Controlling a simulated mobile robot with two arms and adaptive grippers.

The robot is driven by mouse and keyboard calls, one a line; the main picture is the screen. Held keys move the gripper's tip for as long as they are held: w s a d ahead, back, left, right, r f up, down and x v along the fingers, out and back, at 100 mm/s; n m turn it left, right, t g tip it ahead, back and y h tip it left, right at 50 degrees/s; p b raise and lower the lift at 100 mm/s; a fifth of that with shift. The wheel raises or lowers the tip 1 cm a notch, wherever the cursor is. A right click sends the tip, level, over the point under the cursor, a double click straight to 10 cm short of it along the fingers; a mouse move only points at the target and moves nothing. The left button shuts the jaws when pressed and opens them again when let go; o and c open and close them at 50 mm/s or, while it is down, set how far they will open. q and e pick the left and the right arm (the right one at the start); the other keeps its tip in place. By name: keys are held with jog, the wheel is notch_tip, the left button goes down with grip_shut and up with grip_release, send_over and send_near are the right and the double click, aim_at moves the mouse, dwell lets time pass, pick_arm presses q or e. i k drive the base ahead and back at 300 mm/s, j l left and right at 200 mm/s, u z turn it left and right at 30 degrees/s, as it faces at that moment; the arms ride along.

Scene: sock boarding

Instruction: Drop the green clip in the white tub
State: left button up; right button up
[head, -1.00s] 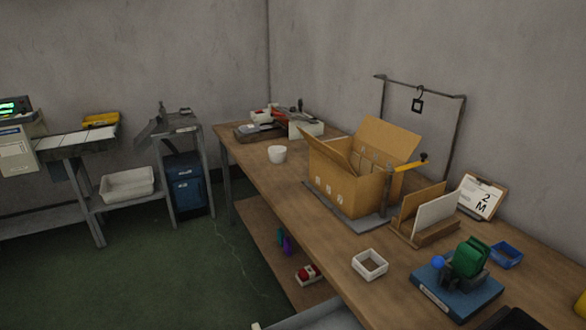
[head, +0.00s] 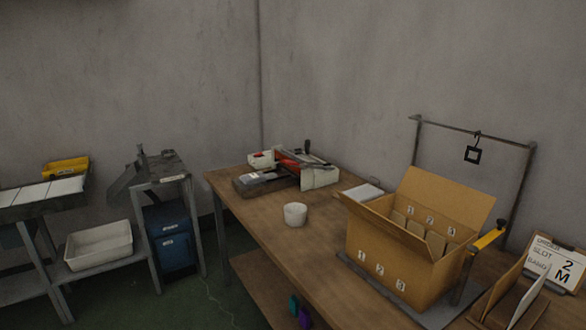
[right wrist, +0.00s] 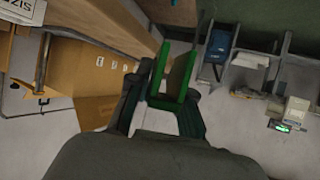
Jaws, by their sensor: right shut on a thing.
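A small round white tub (head: 295,214) stands upright on the wooden table, left of the cardboard box. In the right wrist view, my right gripper (right wrist: 170,92) is shut on the green clip (right wrist: 165,103), a U-shaped piece with two prongs pointing away from the gripper. The white tub cannot be made out in the right wrist view, so the distance between clip and tub is unclear.
An open cardboard box (head: 388,267) stands on the wooden table (head: 262,227), right of the tub. Grey and red tools (head: 290,168) lie behind the tub. A white bin (head: 99,248) sits on a low shelf at left. The tabletop around the tub is clear.

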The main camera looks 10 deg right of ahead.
aim_at(298, 221)
jog(key=i+j+z, duration=0.1)
jog(key=i+j, duration=0.45)
jog(key=i+j+z, duration=0.15)
jog(key=i+j, duration=0.35)
jog(key=i+j+z, duration=0.1)
jog(key=i+j, duration=0.35)
jog(key=j, duration=0.3)
